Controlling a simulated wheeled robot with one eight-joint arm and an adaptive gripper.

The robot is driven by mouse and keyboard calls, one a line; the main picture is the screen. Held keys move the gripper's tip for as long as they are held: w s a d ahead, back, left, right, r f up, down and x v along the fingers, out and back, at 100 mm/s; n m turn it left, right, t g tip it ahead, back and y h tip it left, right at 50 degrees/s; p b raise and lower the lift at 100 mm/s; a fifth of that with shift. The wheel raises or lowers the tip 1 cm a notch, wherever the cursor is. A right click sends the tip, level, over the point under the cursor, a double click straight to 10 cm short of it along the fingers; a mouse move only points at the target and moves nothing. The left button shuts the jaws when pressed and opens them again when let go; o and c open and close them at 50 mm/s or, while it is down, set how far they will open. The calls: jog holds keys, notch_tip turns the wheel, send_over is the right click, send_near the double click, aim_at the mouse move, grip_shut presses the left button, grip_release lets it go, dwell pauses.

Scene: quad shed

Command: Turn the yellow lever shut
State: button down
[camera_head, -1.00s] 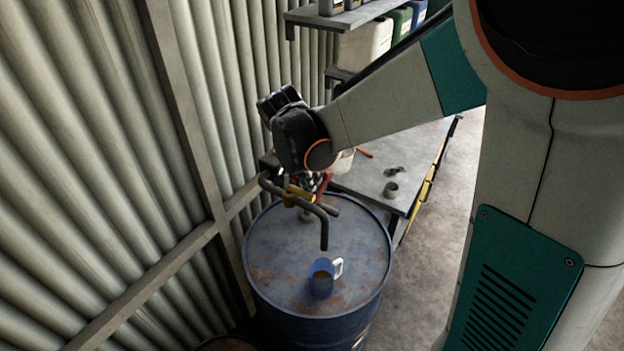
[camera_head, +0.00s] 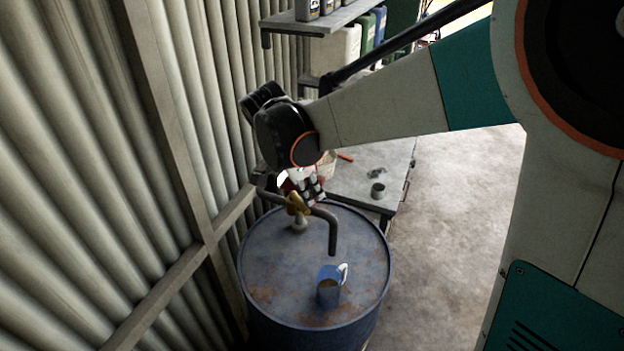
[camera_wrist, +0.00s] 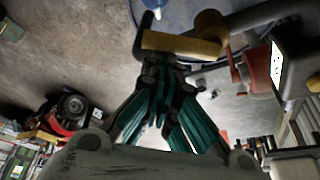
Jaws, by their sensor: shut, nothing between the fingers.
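The yellow lever (camera_head: 298,203) sits on the dark bent pipe (camera_head: 331,228) above the blue drum (camera_head: 262,262). In the wrist view the lever is a yellow bar (camera_wrist: 184,45) lying across the picture just beyond the fingertips. My gripper (camera_head: 314,188) is just behind and above the lever in the head view. Its green-sided fingers (camera_wrist: 170,66) come together close to the bar, with nothing between them. I cannot tell whether they touch it. The wrist housing hides part of the area behind the lever.
A blue mug (camera_head: 328,287) stands on the drum under the pipe's mouth. The corrugated wall (camera_head: 90,170) is close on the left. Open floor (camera_head: 455,190) lies to the right.

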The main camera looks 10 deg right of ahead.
aim_at(303, 206)
jog(key=m, duration=0.2)
jog(key=s+a+m+g+b, duration=0.1)
jog(key=shift+a+f+m+b, duration=0.1)
jog(key=shift+a+m+b, duration=0.1)
jog(key=shift+m+b, duration=0.15)
jog(key=shift+a+m, duration=0.2)
jog(key=shift+m, duration=0.05)
jog(key=shift+s+a+b, duration=0.2)
jog(key=shift+a+b, duration=0.3)
jog(key=shift+a, duration=0.2)
jog(key=shift+w, duration=0.15)
jog(key=shift+w+d, duration=0.15)
jog(key=shift+w, duration=0.55)
